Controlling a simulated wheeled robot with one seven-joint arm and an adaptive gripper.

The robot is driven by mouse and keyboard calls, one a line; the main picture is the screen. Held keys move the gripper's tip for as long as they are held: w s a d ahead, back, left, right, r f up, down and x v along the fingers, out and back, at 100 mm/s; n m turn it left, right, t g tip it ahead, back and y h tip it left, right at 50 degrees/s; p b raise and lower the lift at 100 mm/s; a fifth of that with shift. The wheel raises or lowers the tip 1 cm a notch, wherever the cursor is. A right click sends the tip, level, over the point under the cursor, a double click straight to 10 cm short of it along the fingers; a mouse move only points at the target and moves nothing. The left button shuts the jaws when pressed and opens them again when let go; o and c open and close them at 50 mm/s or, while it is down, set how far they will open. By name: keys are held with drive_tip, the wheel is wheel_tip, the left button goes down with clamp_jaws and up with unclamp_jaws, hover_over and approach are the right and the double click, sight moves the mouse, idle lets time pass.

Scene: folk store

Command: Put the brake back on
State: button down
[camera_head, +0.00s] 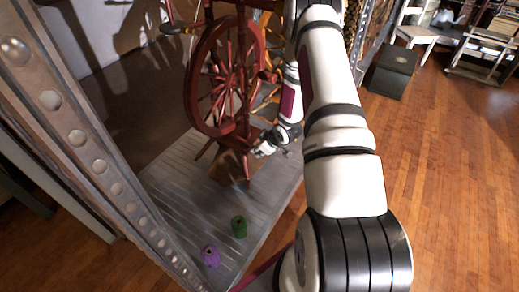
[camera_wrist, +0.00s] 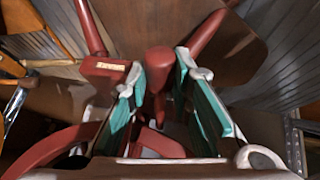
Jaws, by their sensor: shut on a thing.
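A dark red spinning wheel (camera_head: 187,75) stands on a grey plank platform at the upper middle of the head view. My gripper (camera_head: 257,152) is low at the wheel's right side, by its brown base. In the wrist view my gripper (camera_wrist: 161,78) has its teal-padded fingers on either side of a red wooden part with a rounded end (camera_wrist: 158,60). The fingers are shut on this part, though the exact contact is partly hidden. A red block with a small pale label (camera_wrist: 104,68) lies beside the left finger. I cannot tell which red part is the brake.
A studded metal beam (camera_head: 100,165) crosses the left side. A dark box (camera_head: 392,70) and white chair (camera_head: 416,32) stand farther back. The wooden floor at right is clear.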

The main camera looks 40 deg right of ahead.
idle(0.3)
drive_tip(key=c, duration=1.4)
unclamp_jaws()
drive_tip(key=v, duration=1.2)
